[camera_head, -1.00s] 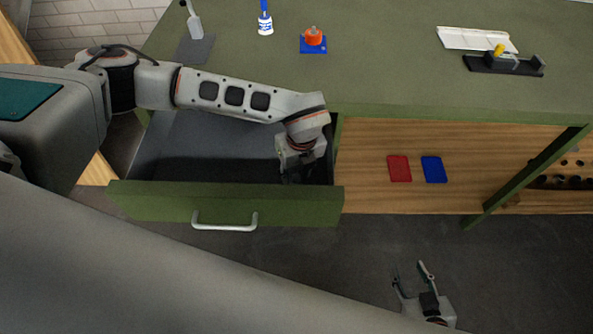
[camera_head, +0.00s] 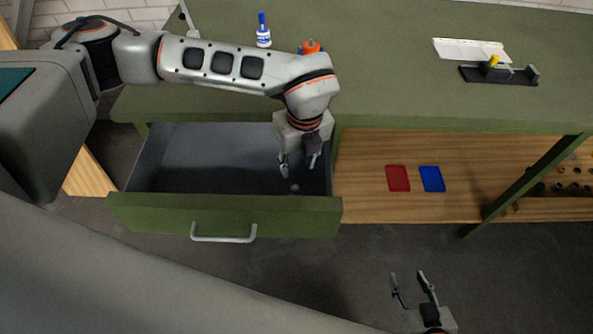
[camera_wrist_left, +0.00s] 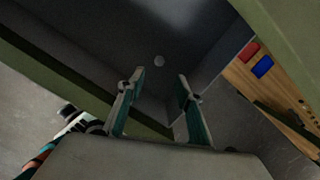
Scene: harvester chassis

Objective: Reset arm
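My left gripper (camera_head: 299,166) hangs over the right end of the open drawer (camera_head: 222,202). Its fingers are apart with nothing between them, as the left wrist view (camera_wrist_left: 158,90) also shows. A small round grey object (camera_head: 294,187) lies on the drawer floor below the fingertips; it also shows in the left wrist view (camera_wrist_left: 159,60), beyond the fingers. My right gripper (camera_head: 409,284) is low at the bottom right, in front of the bench, with its fingers apart and empty.
The green bench top (camera_head: 400,90) holds a blue-and-white bottle (camera_head: 263,35), an orange object (camera_head: 311,46) partly hidden by my left arm, a white tray (camera_head: 470,49) and a black fixture (camera_head: 497,75). Red (camera_head: 397,178) and blue (camera_head: 432,179) plates lie on the wooden shelf.

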